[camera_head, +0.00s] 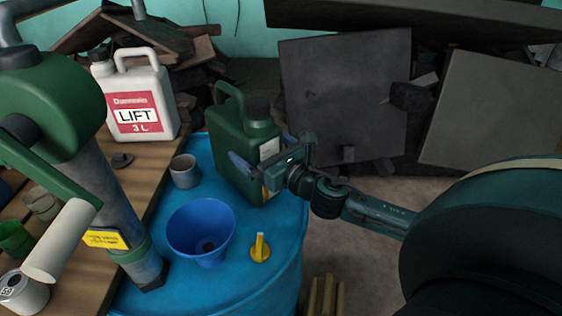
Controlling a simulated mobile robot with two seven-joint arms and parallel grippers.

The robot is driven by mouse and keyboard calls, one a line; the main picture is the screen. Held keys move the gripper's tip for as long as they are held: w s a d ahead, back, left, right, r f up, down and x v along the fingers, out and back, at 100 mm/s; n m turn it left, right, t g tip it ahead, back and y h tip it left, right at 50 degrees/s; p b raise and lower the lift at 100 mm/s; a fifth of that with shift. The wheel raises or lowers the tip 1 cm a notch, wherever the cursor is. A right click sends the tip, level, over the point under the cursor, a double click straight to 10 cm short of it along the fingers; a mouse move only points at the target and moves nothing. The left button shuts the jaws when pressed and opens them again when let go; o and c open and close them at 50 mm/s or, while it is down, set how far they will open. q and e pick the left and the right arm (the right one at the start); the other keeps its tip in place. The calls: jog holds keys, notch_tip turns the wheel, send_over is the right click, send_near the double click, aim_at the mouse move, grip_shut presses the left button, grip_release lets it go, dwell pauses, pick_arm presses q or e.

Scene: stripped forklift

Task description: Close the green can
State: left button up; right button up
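The green can (232,145) stands upright on top of the blue barrel (222,284), with its handle toward the upper left. A dark round piece (258,106) sits at its top opening; I cannot tell whether it is a cap or the bare neck. My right gripper (262,157) reaches in from the right, at the lower right side of the can. Its fingers are spread, one in front of the can's face; whether they touch it is unclear. My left gripper is not in view.
A blue funnel (200,230), a grey cup (185,171) and a yellow valve-like piece (260,248) stand on the barrel. A white LIFT can (145,95) stands on the wooden table (150,175). A green hand pump (60,100) rises at left. Dark panels (345,95) lean behind.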

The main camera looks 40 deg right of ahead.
jog(key=s+d+b, duration=0.1)
jog(key=s+b, duration=0.1)
jog(key=s, duration=0.8)
jog(key=shift+s+d, duration=0.2)
dwell(0.4)
